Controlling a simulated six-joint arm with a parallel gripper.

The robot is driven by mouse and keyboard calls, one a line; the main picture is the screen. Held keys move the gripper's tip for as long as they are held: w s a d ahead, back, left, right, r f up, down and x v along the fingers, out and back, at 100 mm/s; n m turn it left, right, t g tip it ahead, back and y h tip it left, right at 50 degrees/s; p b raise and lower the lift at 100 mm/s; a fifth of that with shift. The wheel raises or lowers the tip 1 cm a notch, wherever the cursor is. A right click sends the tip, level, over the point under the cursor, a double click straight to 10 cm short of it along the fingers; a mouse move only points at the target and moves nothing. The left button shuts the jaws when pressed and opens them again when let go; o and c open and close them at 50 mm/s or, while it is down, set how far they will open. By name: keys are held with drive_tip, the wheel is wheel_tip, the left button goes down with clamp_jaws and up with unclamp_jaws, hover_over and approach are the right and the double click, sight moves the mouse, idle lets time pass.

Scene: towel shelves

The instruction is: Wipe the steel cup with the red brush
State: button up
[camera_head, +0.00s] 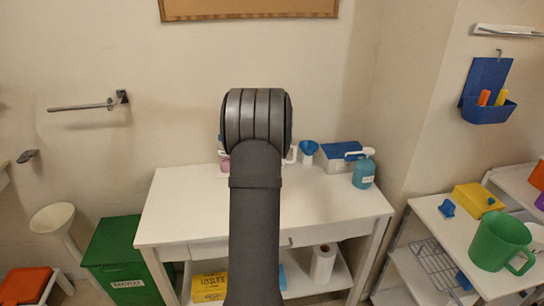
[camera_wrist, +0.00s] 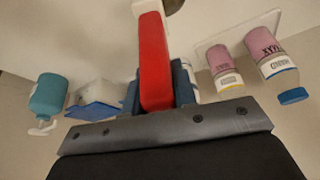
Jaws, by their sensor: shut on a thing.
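The red brush (camera_wrist: 155,60) is held in my gripper (camera_wrist: 158,98), with its red handle running up the middle of the wrist view. A pale part shows at its top edge, and the brush's far end is out of frame. Blue parts flank the handle; I cannot tell whether these are my finger pads or something behind. In the head view my arm hides the gripper and brush. I cannot make out the steel cup for certain in either view; a small greyish piece at the top of the wrist view is too cut off to name.
Pink bottles (camera_wrist: 222,65) show in the wrist view. A green bin (camera_head: 115,260) stands left; a green mug (camera_head: 500,243) sits on the right shelf.

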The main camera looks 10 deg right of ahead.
drive_tip(key=shift+f, duration=0.65)
drive_tip(key=shift+a, duration=2.3)
drive_tip(key=shift+d+f, duration=0.15)
drive_tip(key=shift+d, duration=2.25)
drive_tip(key=shift+a, duration=2.3)
drive_tip(key=shift+d, duration=2.15)
drive_tip(key=shift+r, duration=4.1)
drive_tip(key=s+a+f, duration=0.3)
drive_tip(key=s, duration=0.3)
drive_tip(key=s+a+f, duration=0.4)
drive_tip(key=s, duration=0.2)
drive_tip(key=shift+s+a+f, duration=0.15)
drive_tip(key=shift+s+a, duration=0.05)
drive_tip(key=shift+s, duration=0.2)
